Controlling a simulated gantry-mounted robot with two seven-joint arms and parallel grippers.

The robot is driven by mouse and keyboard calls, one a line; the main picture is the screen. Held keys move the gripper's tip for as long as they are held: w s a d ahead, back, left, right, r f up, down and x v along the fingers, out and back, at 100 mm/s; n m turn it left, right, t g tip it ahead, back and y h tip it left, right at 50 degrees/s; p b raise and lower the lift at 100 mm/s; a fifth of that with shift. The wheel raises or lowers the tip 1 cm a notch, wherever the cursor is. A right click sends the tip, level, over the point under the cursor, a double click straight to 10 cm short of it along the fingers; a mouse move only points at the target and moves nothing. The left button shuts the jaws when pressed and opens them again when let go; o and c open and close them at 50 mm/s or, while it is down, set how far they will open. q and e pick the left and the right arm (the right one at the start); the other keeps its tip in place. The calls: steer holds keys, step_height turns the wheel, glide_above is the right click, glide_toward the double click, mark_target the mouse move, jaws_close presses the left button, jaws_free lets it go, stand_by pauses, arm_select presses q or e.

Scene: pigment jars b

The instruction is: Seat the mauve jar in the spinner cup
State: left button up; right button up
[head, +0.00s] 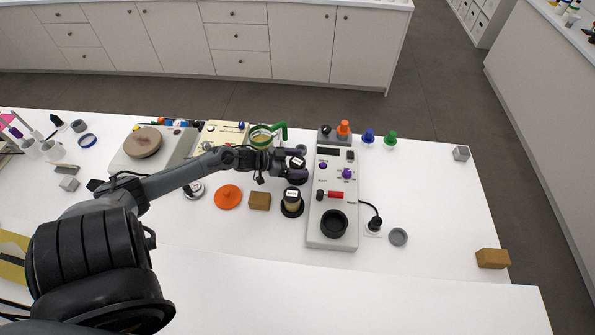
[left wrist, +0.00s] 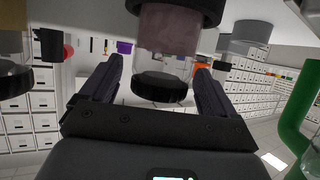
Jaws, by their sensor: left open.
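The mauve jar (left wrist: 170,32) shows in the left wrist view as a clear jar with dull pinkish contents and a black lid. Whether a finger touches the jar I cannot tell. The spinner cup (head: 334,223) is a round black cup on the front of the white machine (head: 320,240); it looks empty. My right gripper is not in view.
A green-handled container (head: 262,136) stands behind. The table's front right is mostly clear.

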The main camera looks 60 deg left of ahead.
arm_select(q)
steer(key=c, duration=1.1)
steer(key=shift+w, duration=0.1)
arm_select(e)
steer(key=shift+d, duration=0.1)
arm_select(q)
steer(key=shift+r, duration=0.1)
